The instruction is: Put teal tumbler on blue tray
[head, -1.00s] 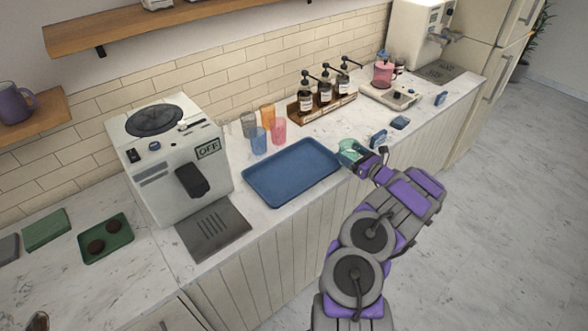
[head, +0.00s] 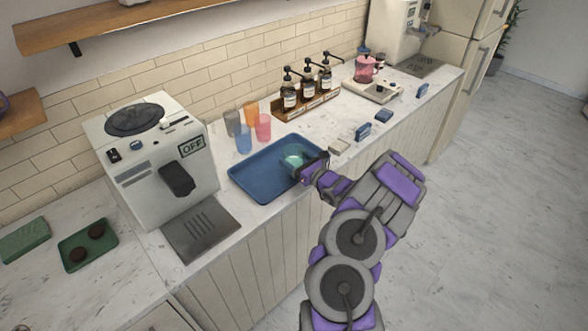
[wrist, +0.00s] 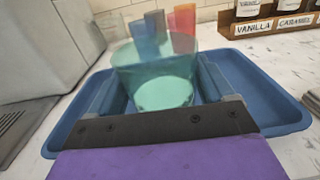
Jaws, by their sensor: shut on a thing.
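The teal tumbler (head: 293,160) is see-through and held in my gripper (head: 305,165) at the right part of the blue tray. In the wrist view the tumbler (wrist: 157,80) stands upright between the two fingers of my gripper (wrist: 160,90), which are shut on its sides. The blue tray (head: 258,183) lies flat on the counter, with its rim (wrist: 285,120) visible around the gripper in the wrist view. The tumbler is over the tray; whether its base touches the tray I cannot tell. No other thing shows on the tray.
Several tumblers, blue (head: 243,140), pink (head: 263,127), orange (head: 251,112) and grey, stand behind the tray. The coffee machine (head: 150,160) is left of it. A rack of syrup bottles (head: 307,100) stands behind right. Small boxes (head: 363,132) lie to the right.

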